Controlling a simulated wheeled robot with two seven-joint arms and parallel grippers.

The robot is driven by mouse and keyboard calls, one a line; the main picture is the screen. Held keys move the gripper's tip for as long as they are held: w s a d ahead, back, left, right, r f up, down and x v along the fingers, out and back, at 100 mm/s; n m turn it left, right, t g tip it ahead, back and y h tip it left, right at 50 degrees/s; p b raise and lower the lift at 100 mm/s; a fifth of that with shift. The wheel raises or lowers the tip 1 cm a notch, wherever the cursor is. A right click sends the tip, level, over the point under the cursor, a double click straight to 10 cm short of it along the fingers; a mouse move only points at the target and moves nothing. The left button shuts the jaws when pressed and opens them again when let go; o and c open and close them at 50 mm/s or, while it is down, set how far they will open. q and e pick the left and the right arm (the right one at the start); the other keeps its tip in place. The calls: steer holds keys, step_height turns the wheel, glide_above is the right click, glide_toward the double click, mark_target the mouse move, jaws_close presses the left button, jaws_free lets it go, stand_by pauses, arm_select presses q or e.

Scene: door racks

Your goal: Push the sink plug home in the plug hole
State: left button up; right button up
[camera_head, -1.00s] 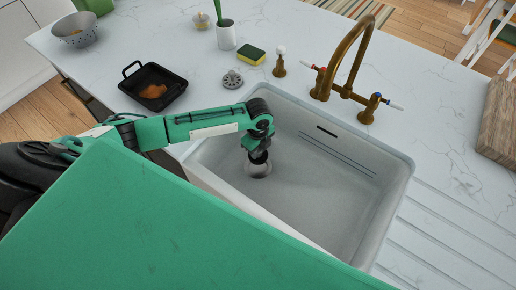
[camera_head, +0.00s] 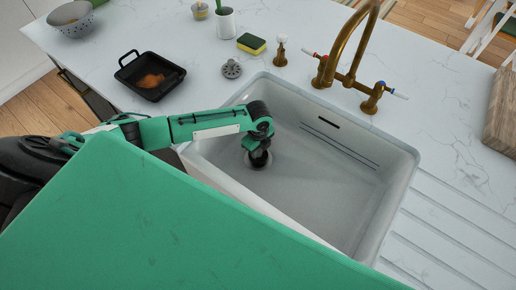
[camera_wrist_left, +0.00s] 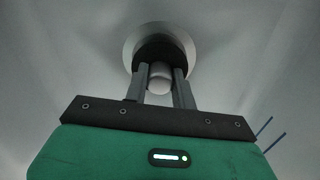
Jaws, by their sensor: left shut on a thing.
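The sink plug (camera_wrist_left: 160,47) shows in the left wrist view as a dark round body with a pale grey knob. My left gripper (camera_wrist_left: 160,84) is shut on that knob, one finger on each side. The plug is at the plug hole, whose pale metal rim (camera_wrist_left: 131,44) shows around it. I cannot tell how deep the plug sits. In the head view my left gripper (camera_head: 259,161) points down at the floor of the white sink (camera_head: 325,190), hiding the plug and most of the hole. My right gripper is in neither view.
A brass tap (camera_head: 345,60) stands behind the sink. A sponge (camera_head: 251,43), a grey strainer (camera_head: 231,69) and a black pan (camera_head: 150,76) are on the counter. A wooden board (camera_head: 502,115) is at the right. The sink's right half is empty.

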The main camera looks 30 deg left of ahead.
arm_select(q)
steer(key=shift+p, duration=0.35)
stand_by(0.3)
stand_by(0.4)
stand_by(0.9)
steer(key=shift+p, duration=0.55)
steer(key=shift+f+b, duration=0.8)
steer(key=shift+f, duration=0.55)
steer(key=o, duration=1.1)
steer(key=shift+c, duration=0.2)
steer(key=shift+r, duration=0.1)
